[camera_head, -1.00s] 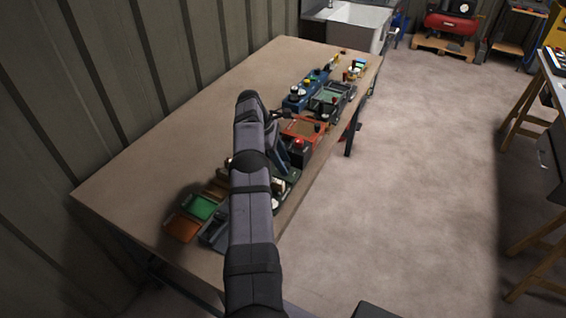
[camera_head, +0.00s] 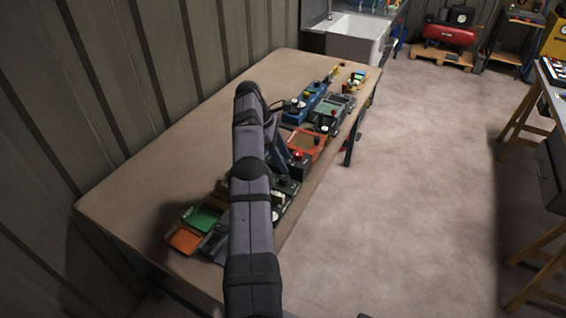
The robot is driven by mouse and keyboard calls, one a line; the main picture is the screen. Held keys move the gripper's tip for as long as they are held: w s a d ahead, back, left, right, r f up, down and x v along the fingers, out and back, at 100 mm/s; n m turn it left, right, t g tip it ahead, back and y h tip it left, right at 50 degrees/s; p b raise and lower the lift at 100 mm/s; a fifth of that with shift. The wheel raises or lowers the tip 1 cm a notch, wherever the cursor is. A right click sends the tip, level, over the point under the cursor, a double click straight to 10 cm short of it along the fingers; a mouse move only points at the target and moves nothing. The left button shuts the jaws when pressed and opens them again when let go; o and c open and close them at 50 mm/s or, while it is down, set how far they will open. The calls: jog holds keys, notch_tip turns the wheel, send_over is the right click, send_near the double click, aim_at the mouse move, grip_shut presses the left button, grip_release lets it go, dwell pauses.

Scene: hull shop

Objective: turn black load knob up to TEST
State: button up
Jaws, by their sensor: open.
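Several small control units stand in a row along the right side of the workbench (camera_head: 165,180). A blue unit (camera_head: 318,92) carries several knobs. Beside it is a grey-green unit (camera_head: 342,105) with dark knobs. An orange-red tray-like unit (camera_head: 303,139) is nearer, then a dark unit with a red top piece (camera_head: 298,155). A dark green unit (camera_head: 290,188) is partly behind my arm. Which one bears the black load knob, and any TEST mark, is too small to tell. My arm reaches over the bench and bends down among the units; I cannot make out my gripper's fingers.
A green tray (camera_head: 202,219) and an orange tray (camera_head: 184,240) lie at the bench's near end. The bench's left side is bare, beside a ribbed wall (camera_head: 110,90). A white sink (camera_head: 357,40) stands beyond. The floor (camera_head: 430,180) at right is clear.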

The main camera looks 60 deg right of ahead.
jog(key=shift+r+p, duration=0.85)
jog(key=shift+r, duration=0.35)
jog(key=shift+f, duration=0.1)
jog(key=shift+f+b, duration=0.6)
jog(key=shift+b, duration=0.15)
jog(key=b, duration=0.2)
notch_tip(320, 180, up, 7)
jog(key=t+h+b, duration=0.1)
jog(key=h+b, duration=0.1)
jog(key=b, duration=0.4)
send_over(285, 178)
jog(key=w+d, duration=0.1)
jog(key=d, duration=0.1)
jog(key=s+a+b, duration=0.2)
jog(key=a+b, duration=0.2)
jog(key=b, duration=0.1)
jog(key=a+f+n+t, duration=0.1)
jog(key=a+f+n, duration=0.3)
jog(key=f+n, duration=0.3)
jog(key=shift+w+d+f+n+t+h, duration=0.2)
jog(key=shift+d+f+n, duration=0.6)
jog(key=shift+f, duration=0.65)
jog(key=shift+w+d+f+n+t+h, duration=0.1)
jog(key=shift+w+d+f+n+t, duration=0.25)
jog(key=shift+d+f, duration=0.9)
jog(key=shift+w+d+f+n+t+h, duration=0.15)
jog(key=shift+d+f+n, duration=0.6)
jog(key=shift+f, duration=0.9)
